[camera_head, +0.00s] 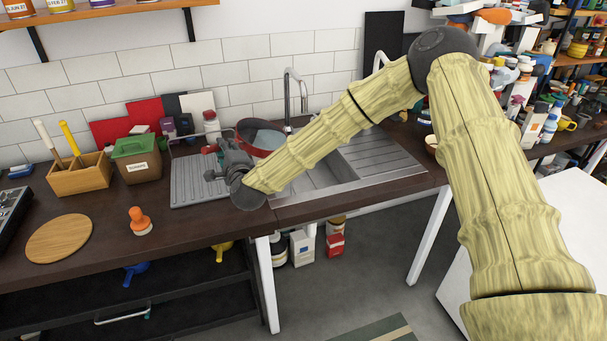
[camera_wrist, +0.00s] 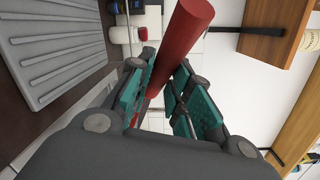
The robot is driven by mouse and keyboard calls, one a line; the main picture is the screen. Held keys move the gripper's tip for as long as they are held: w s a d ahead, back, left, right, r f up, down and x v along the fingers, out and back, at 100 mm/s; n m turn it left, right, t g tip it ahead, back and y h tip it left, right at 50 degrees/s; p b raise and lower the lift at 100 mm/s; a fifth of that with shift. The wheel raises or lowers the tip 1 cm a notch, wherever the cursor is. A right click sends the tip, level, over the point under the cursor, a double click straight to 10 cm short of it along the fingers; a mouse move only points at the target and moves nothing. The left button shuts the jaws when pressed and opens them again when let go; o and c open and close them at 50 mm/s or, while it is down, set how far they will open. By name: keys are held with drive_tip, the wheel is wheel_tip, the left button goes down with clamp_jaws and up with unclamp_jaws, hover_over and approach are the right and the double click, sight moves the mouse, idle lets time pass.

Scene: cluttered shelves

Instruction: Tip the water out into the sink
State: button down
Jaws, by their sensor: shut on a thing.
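A red pan (camera_head: 281,143) with a grey-blue inside is near the back left of the sink (camera_head: 318,178), beside the tap (camera_head: 289,92). It looks close to level. Whether it hangs clear of the sink edge I cannot tell, and its water is hard to make out. My gripper (camera_head: 226,150) is at the pan's left side, above the draining board. In the wrist view my gripper (camera_wrist: 160,85) is shut with its teal pads around a red handle (camera_wrist: 185,30). My forearm hides part of the sink bowl.
A grey ribbed draining board (camera_head: 190,185) lies left of the sink. Jars (camera_head: 211,128) stand behind it. A green-lidded box (camera_head: 137,158), a wooden utensil box (camera_head: 78,175), an orange-handled stamp-like item (camera_head: 139,221) and a round wooden board (camera_head: 59,238) are farther left.

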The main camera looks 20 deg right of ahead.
drive_tip(key=shift+s+d+f+m+t+b, duration=0.25)
drive_tip(key=shift+s+d+m+b, duration=0.15)
drive_tip(key=shift+d+b, duration=0.35)
drive_tip(key=shift+s+d+f+m+t+b, duration=0.2)
drive_tip(key=shift+s+d+m+t+b, duration=0.25)
drive_tip(key=shift+d, duration=0.5)
drive_tip(key=shift+s+d+f+m+t+b, duration=0.15)
drive_tip(key=shift+d+f+m+b, duration=0.1)
drive_tip(key=shift+d+m+b, duration=0.45)
idle(0.6)
drive_tip(key=shift+s+d+f+m+t+b, duration=0.2)
drive_tip(key=shift+s+d+f+m+b, duration=0.15)
drive_tip(key=shift+d, duration=0.25)
drive_tip(key=shift+s+d+f+m+t+b, duration=0.15)
drive_tip(key=shift+d+f+m+b, duration=0.15)
drive_tip(key=shift+d+b, duration=0.25)
drive_tip(key=shift+d, duration=0.15)
drive_tip(key=shift+d+r, duration=0.2)
drive_tip(key=shift+s+d+r+m+t+h, duration=0.4)
drive_tip(key=shift+d+r+m+t+h, duration=0.15)
drive_tip(key=shift+d+m, duration=0.35)
idle(0.3)
